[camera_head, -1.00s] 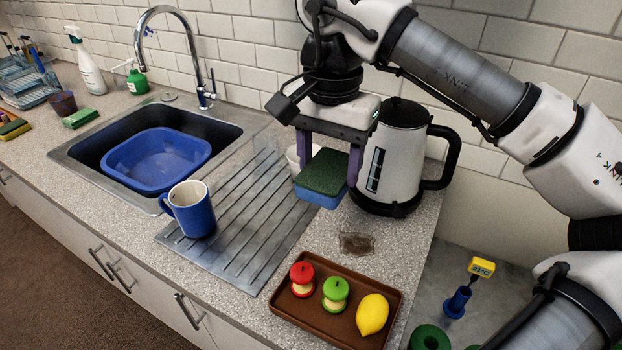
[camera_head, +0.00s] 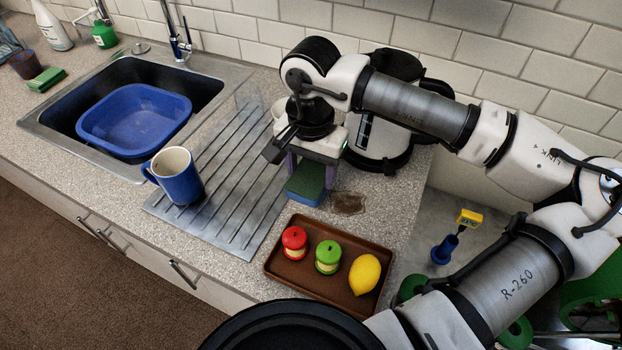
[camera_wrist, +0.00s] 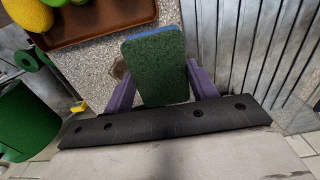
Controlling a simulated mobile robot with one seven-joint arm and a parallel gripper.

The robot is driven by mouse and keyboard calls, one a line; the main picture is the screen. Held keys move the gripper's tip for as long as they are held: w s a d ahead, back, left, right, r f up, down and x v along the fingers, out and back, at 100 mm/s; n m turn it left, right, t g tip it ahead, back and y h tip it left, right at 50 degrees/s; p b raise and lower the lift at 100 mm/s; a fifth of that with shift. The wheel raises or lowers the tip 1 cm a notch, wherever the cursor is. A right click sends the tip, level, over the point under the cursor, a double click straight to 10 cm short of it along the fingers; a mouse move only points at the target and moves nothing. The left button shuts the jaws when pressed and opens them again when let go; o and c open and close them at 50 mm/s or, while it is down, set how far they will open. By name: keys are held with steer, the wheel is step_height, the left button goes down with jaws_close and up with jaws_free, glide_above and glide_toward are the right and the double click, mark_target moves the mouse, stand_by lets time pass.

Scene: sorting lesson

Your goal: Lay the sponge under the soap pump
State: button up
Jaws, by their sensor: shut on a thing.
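A sponge (camera_head: 304,186), green on top and blue below, is held between the purple fingers of my gripper (camera_head: 311,176). The gripper is shut on it. In the wrist view the sponge (camera_wrist: 158,62) sticks out past the fingers, over the counter beside the drainboard. I cannot tell whether its underside touches the counter. Another green sponge (camera_head: 47,79) lies on the counter left of the sink.
A brown stain (camera_head: 348,203) lies just right of the held sponge. A brown tray (camera_head: 276,272) with fruit-like items is in front. The kettle (camera_head: 372,140) stands behind my gripper. A blue mug (camera_head: 181,186) stands on the drainboard (camera_head: 222,222), by the sink with a blue basin (camera_head: 135,118).

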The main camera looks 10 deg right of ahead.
mark_target(311, 186)
step_height(311, 186, down, 5)
steer(key=shift+r+p, duration=0.15)
steer(key=shift+p, duration=0.35)
steer(key=shift+f, duration=0.2)
steer(key=shift+f+b, duration=0.25)
steer(key=shift+b, duration=0.15)
steer(key=o, duration=0.9)
steer(key=shift+r, duration=0.1)
steer(key=shift+r, duration=0.1)
